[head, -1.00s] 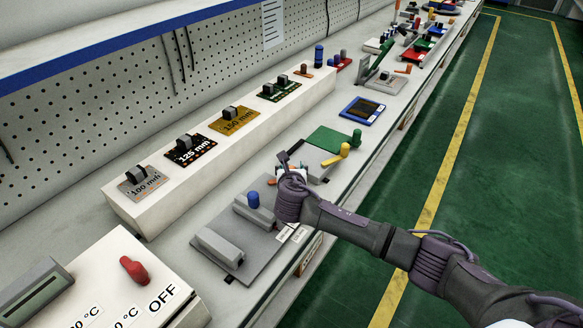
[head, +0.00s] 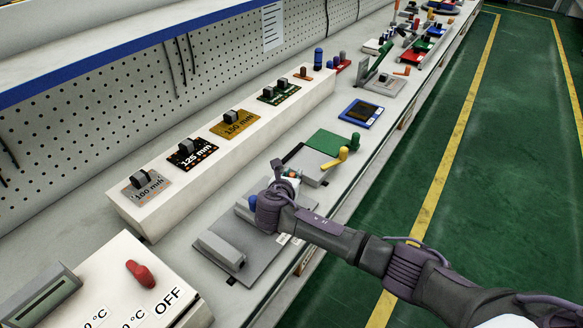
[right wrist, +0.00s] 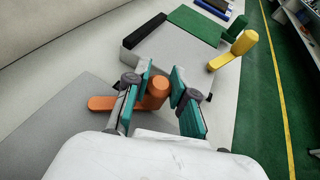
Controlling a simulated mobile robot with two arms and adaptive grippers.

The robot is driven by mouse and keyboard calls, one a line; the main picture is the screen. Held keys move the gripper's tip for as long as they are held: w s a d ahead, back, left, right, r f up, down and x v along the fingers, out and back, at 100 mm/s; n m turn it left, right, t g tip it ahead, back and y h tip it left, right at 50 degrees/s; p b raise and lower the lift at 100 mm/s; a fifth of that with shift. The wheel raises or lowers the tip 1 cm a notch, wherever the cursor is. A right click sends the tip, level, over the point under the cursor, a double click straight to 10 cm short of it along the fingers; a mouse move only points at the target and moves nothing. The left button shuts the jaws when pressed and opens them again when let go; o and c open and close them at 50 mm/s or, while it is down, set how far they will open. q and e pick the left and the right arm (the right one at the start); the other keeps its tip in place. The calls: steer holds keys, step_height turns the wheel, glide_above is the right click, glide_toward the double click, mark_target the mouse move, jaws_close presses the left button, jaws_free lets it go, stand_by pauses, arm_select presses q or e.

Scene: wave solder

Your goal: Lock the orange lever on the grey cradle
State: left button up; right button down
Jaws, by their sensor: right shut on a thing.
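The orange lever (right wrist: 102,103) shows in the right wrist view, with its upright round knob (right wrist: 158,82) between my fingers and its flat arm reaching left under them. My right gripper (right wrist: 160,90) is shut on the lever, its teal pads on either side of the knob. In the head view my right gripper (head: 282,176) is over the far end of the grey cradle (head: 262,252), and its wrist hides most of the lever. My left gripper is not in view.
Just beyond is another grey fixture with a green plate (head: 330,141) and a yellow lever (head: 342,155). A white ledge (head: 160,219) with labelled boards runs along the pegboard side. A control box with a red switch (head: 140,272) stands at the near left.

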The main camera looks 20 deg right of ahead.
steer(key=c, duration=0.9)
jaws_free()
steer(key=shift+c, duration=0.2)
steer(key=shift+s, duration=0.1)
steer(key=v, duration=1.2)
